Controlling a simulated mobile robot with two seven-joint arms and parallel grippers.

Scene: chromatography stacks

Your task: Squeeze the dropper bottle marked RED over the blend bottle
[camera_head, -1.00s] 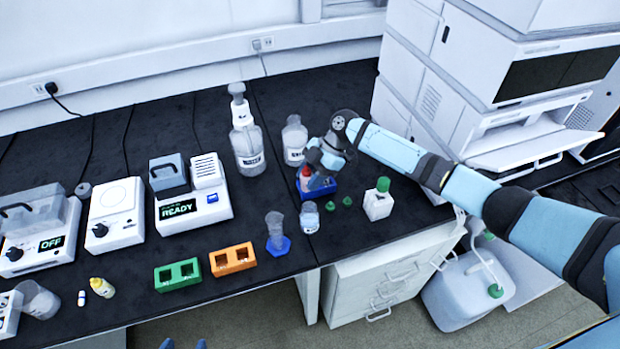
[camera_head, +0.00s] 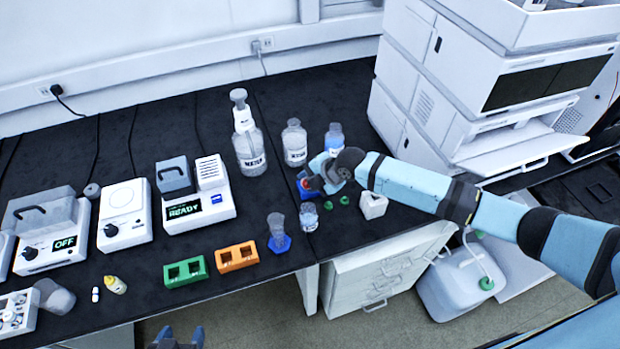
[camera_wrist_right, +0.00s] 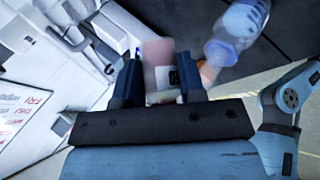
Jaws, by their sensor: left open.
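My right gripper (camera_wrist_right: 160,85) has its two dark fingers on either side of a pale pinkish bottle, the dropper bottle (camera_wrist_right: 158,55), which fills the gap. A small dark label shows on it, but I cannot read it. An orange bit (camera_wrist_right: 208,72) shows beside one finger, close to a clear bottle (camera_wrist_right: 235,28). In the head view the right gripper (camera_head: 316,182) is over the blue holder (camera_head: 304,194), with red beside it. A small clear bottle (camera_head: 309,216), possibly the blend bottle, stands just in front. My left gripper (camera_head: 180,338) is open and empty at the bottom edge.
Two green caps (camera_head: 344,200) and a white block (camera_head: 373,206) lie to the right. Larger bottles (camera_head: 294,145) stand behind. A blue-based cylinder (camera_head: 278,240) and orange (camera_head: 234,257) and green racks (camera_head: 186,272) are to the left. A white instrument (camera_head: 450,100) stands at the right.

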